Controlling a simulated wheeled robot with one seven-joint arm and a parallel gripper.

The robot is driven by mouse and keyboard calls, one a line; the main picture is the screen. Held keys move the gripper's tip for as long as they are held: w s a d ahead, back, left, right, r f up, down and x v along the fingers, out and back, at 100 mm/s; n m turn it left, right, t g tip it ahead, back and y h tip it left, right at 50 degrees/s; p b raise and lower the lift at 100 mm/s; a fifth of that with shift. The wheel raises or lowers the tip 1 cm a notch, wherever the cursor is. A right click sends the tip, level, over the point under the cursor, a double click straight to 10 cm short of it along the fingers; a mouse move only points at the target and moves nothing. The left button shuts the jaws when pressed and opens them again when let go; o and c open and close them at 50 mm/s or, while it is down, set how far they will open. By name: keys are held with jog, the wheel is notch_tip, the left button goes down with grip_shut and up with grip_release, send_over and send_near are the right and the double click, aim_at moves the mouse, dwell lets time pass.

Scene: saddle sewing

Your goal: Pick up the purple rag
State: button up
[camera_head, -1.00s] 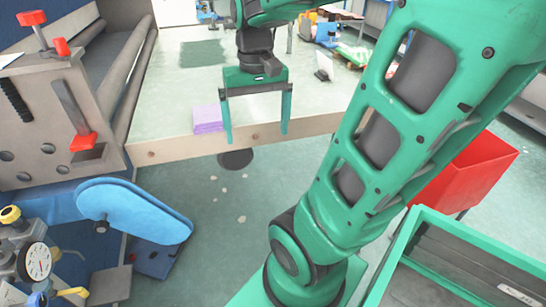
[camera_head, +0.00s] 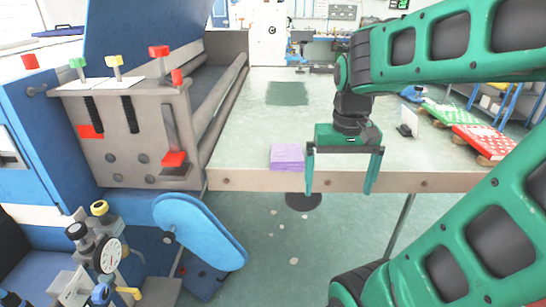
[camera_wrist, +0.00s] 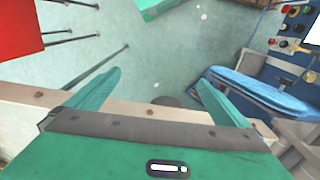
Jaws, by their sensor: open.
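The purple rag (camera_head: 287,157) is a folded, square lilac stack. It lies at the front edge of the pale table (camera_head: 240,150) in the head view. My gripper (camera_head: 339,190) is green with two long fingers pointing down. It is open and empty, just right of the rag and in front of the table edge, with its left finger close to the rag's right side. I cannot tell whether they touch. In the wrist view the open fingers (camera_wrist: 150,90) show over the table edge and floor, and the rag is not visible.
A grey machine (camera_head: 140,125) with red, green and yellow knobs borders the table's left side. A blue padded arm (camera_head: 200,232) and a gauge (camera_head: 108,255) stand in front of it. Red and green patterned pieces (camera_head: 465,125) lie at the right. The middle of the tabletop is mostly clear.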

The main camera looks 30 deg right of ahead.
jog(key=w+r+t, duration=0.1)
jog(key=w+r, duration=0.4)
jog(key=w, duration=0.5)
jog(key=w+r, duration=0.4)
jog(key=w, duration=0.6)
send_over(286, 152)
jog(key=f, duration=0.5)
jog(key=shift+s+d, duration=0.1)
jog(key=shift+s, duration=0.2)
jog(key=shift+w+f, duration=0.2)
jog(key=shift+f, duration=2.45)
jog(key=c, duration=1.2)
jog(key=shift+r, duration=0.15)
